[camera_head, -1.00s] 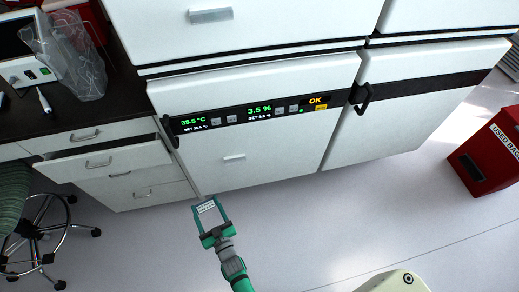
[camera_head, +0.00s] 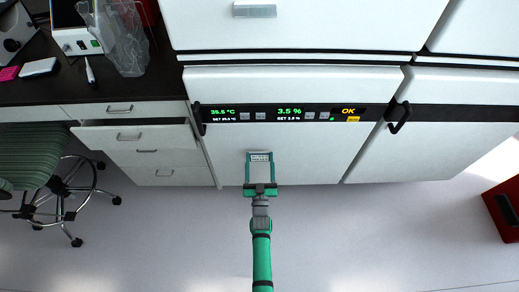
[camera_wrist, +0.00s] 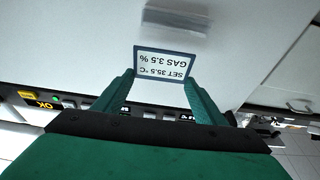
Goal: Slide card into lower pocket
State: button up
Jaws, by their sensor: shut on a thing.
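My gripper (camera_head: 260,164) is shut on a small white card (camera_head: 260,157) with a dark border, held between its two green fingertips in front of the lower white door (camera_head: 310,160). In the wrist view the card (camera_wrist: 164,66) shows its text upside down: "SET 35.5 °C" and "GAS 3.5 %". A grey translucent pocket (camera_wrist: 178,19) on the door lies just beyond the card in that view, with a visible gap in the picture. In the head view this lower pocket is hidden behind the card and gripper.
Another pocket (camera_head: 254,11) is on the upper door. A black display strip (camera_head: 230,115) and a door handle (camera_head: 398,117) cross above my gripper. A partly open drawer (camera_head: 130,135) and a chair (camera_head: 70,190) stand left; a red bin (camera_head: 503,205) stands right.

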aim_at(257, 157)
jog(key=shift+t, duration=0.5)
jog(key=w+r, duration=0.1)
jog(key=w+a+r, duration=0.1)
jog(key=w+r, duration=0.1)
jog(key=shift+w, duration=0.1)
notch_tip(257, 157, down, 2)
jog(key=shift+f, duration=0.7)
jog(key=shift+s+f, duration=0.25)
jog(key=shift+f, duration=0.15)
jog(key=shift+w+d, duration=0.1)
jog(key=shift+w, duration=0.05)
